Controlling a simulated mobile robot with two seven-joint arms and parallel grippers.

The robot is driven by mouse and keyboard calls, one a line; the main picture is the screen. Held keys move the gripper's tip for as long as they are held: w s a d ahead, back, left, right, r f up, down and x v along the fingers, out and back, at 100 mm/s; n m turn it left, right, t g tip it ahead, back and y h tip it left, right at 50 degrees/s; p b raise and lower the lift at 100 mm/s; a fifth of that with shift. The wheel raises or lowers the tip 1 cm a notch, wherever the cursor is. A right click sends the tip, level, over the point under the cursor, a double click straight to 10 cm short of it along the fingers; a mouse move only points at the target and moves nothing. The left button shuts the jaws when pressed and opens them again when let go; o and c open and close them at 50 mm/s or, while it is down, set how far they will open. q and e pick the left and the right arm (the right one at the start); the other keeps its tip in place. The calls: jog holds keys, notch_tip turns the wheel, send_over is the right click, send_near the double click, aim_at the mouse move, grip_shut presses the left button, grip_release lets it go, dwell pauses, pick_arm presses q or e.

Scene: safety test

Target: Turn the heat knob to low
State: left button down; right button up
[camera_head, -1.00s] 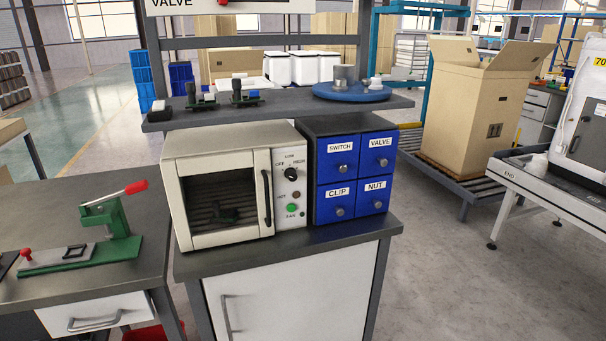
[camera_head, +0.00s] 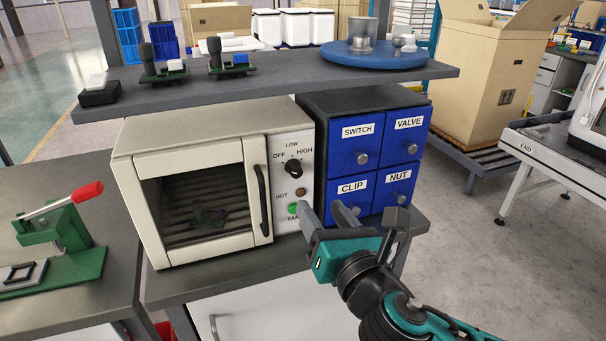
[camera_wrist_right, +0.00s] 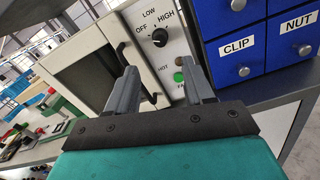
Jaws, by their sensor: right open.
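The black heat knob (camera_head: 293,169) is on the white control panel (camera_head: 282,148) of the oven (camera_head: 190,140), with OFF, LOW and HIGH printed around it. Which mark it points at is too small to tell. The knob also shows in the right wrist view (camera_wrist_right: 160,37). My right gripper (camera_head: 322,208) is open and empty, below and right of the knob in the head view, apart from it. In the right wrist view its fingers (camera_wrist_right: 159,70) point toward the panel, with the knob beyond and above their tips. My left gripper is not in view.
A green FAN button (camera_head: 293,209) and a HOT lamp (camera_head: 300,191) sit below the knob. The oven door handle (camera_head: 263,200) stands out left of it. Blue drawers (camera_head: 345,150) with knobs stand right. A grey shelf (camera_head: 290,80) runs above the oven.

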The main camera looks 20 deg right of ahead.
aim_at(298, 174)
jog(key=w, duration=1)
jog(key=shift+w+a, duration=0.15)
jog(key=shift+w, duration=0.25)
jog(key=shift+c, duration=0.4)
grip_shut()
